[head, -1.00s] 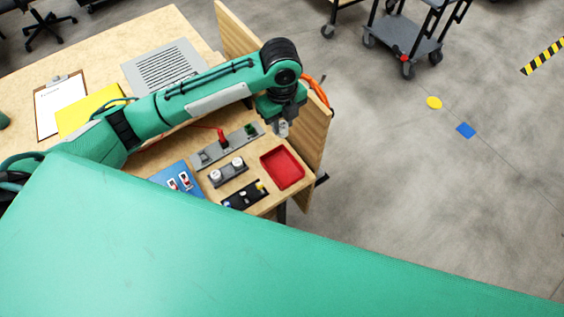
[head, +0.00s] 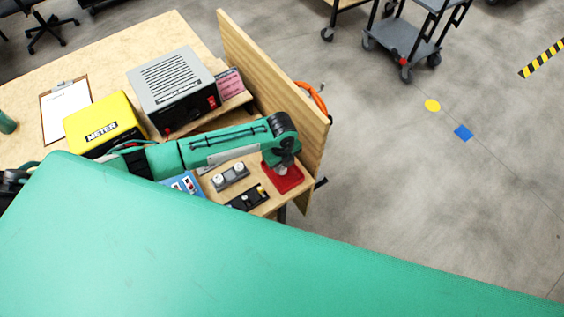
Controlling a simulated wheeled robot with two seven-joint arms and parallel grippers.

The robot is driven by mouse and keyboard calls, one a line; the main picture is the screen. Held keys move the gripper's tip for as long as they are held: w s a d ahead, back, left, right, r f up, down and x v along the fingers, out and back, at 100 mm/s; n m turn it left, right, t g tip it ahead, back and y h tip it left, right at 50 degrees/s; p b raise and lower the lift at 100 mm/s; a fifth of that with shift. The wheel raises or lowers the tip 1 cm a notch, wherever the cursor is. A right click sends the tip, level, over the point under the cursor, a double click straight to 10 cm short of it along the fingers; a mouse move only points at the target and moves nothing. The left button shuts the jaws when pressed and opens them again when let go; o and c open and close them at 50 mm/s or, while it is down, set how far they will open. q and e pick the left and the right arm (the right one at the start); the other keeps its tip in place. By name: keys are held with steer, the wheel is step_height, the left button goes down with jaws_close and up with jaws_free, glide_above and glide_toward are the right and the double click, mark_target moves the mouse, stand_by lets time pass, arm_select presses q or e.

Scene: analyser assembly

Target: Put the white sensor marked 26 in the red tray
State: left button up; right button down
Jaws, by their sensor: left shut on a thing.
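The red tray (head: 291,181) lies on the right end of the wooden bench. My left gripper (head: 280,169) points down over the tray's upper left part, with its tip low at the tray. It is shut on a small whitish sensor, now mostly hidden by the gripper and arm. The number on it cannot be read, and I cannot tell whether it touches the tray floor. A grey holder (head: 233,179) with two round white-topped pieces stands left of the tray. My right gripper is not in view.
A black holder (head: 246,200) and a blue panel (head: 187,183) lie left of the tray. A yellow meter (head: 101,126) and a grey vented box (head: 172,85) stand behind my arm. A wooden board (head: 270,75) rises along the bench's right edge.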

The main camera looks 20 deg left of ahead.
mark_target(282, 166)
arm_select(q)
steer(key=shift+f, duration=0.2)
steer(key=shift+f, duration=0.55)
steer(key=o, duration=1)
steer(key=shift+r, duration=0.15)
step_height(282, 166, up, 13)
steer(key=b, duration=0.2)
